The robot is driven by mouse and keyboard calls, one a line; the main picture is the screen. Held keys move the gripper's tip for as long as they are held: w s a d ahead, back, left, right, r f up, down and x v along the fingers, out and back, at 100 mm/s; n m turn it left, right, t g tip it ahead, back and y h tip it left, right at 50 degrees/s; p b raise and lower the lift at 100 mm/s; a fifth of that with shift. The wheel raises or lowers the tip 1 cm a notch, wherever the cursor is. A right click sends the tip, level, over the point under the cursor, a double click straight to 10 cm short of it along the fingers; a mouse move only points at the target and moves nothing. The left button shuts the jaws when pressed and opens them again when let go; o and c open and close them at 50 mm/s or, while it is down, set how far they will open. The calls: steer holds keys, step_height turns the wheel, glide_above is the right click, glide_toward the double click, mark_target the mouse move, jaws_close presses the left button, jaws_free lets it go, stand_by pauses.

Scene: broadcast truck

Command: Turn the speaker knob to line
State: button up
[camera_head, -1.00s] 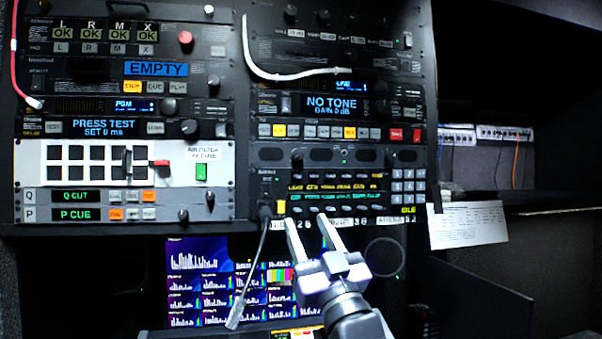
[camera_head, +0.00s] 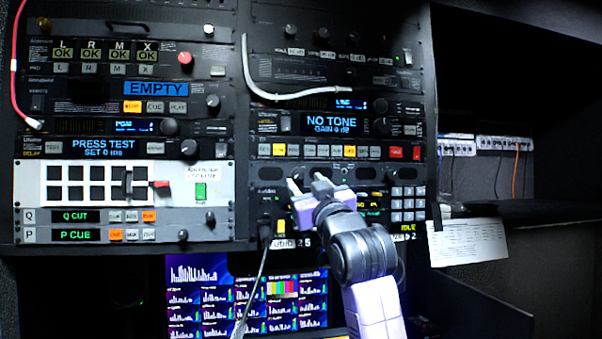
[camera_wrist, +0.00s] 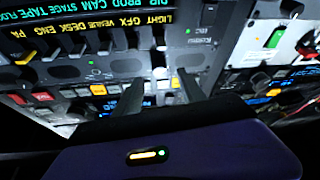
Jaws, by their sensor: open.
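I cannot surely tell which knob is the speaker knob. One dark round knob (camera_head: 380,105) sits right of a small blue display (camera_head: 347,104) that seems to read LINE; its pointer is too small to read. Another dark knob (camera_head: 381,126) is just below it, beside the NO TONE display (camera_head: 331,122). My gripper (camera_head: 306,183) is open and empty, in front of the upper left of the keyed panel at the lower right of the rack, below these knobs. In the wrist view its two dark fingers (camera_wrist: 160,84) stand apart, with rack panels behind them.
My arm hides part of the keyed panel, whose keypad (camera_head: 408,197) shows at right. The left rack has a red lever (camera_head: 160,184). Monitor screens (camera_head: 215,295) are below.

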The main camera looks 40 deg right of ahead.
mark_target(299, 175)
steer(key=shift+p+x, duration=0.65)
steer(key=shift+x, duration=1.45)
steer(key=shift+c, duration=0.5)
jaws_close()
